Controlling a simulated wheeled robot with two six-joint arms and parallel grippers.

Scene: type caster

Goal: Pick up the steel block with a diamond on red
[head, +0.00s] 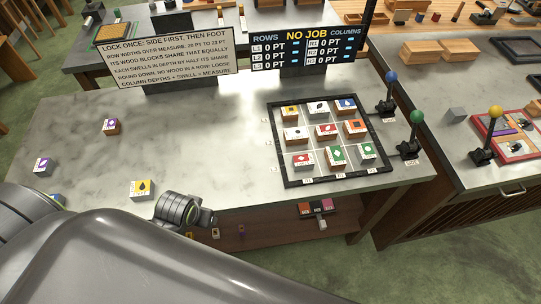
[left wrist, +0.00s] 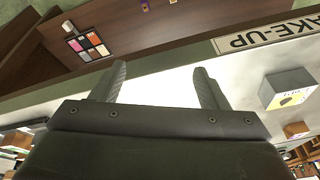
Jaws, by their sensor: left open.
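In the head view, two blocks with a pale mark on red stand in the black-framed tray (head: 277,152): a front-left red-faced block (head: 302,158) and a middle red-faced block (head: 326,131). The front-left mark looks like a diamond; the middle mark and the material of both blocks are too small to tell surely. My left gripper (head: 208,218) is low at the table's front edge, left of the tray and apart from both. Its two fingers are spread and empty in the left wrist view (left wrist: 160,82). My right gripper is not in view.
Several other blocks fill the tray. Blue-knobbed (head: 391,77) and green-knobbed (head: 416,117) levers stand right of it. The marble between gripper and tray is clear.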

